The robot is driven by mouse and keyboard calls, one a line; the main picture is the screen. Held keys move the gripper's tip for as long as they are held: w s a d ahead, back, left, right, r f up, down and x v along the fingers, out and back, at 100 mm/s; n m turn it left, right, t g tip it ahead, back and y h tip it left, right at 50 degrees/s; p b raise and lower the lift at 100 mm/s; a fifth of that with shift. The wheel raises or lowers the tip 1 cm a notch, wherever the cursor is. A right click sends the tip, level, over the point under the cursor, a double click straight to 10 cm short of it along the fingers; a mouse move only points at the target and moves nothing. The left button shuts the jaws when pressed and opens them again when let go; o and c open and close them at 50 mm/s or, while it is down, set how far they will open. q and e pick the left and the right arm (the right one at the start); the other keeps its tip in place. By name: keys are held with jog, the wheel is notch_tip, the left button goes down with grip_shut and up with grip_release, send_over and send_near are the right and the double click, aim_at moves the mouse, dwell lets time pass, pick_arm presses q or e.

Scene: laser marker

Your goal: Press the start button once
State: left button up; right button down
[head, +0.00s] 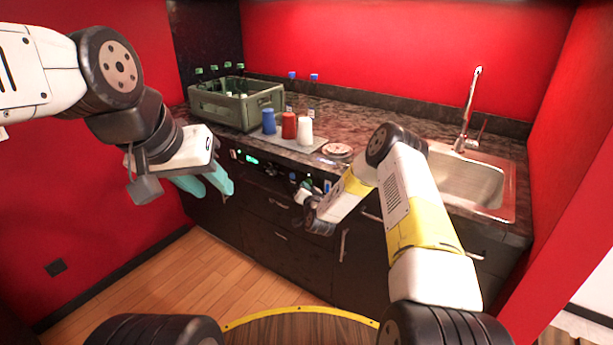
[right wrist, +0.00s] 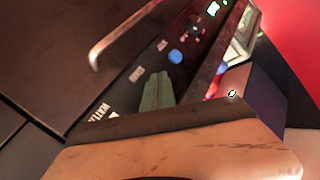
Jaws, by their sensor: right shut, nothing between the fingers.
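The dark control panel runs along the front under the counter, with a lit green display (head: 251,160) in the head view. In the right wrist view the panel shows a round blue button (right wrist: 176,57), a small dark button cluster (right wrist: 197,29) and white lettering (right wrist: 98,112). I cannot read which control is the start button. My right gripper (right wrist: 157,88) is shut and empty, its teal tips close to the panel below the blue button; contact cannot be told. In the head view my right gripper (head: 303,196) is partly hidden by its wrist. My left gripper (head: 205,183) hangs open and empty, left of the panel.
On the counter stand a green crate (head: 222,108) with bottles, a blue cup (head: 268,121), a red cup (head: 289,125) and a white cup (head: 305,131). A sink (head: 468,182) is at right. A curved handle (right wrist: 125,38) juts out beside the panel.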

jog(key=shift+s+a, duration=0.15)
jog(key=shift+s, duration=0.1)
jog(key=shift+s+a, duration=0.75)
jog(key=shift+s, duration=0.25)
jog(key=shift+s+a, duration=0.75)
jog(key=shift+s, duration=0.25)
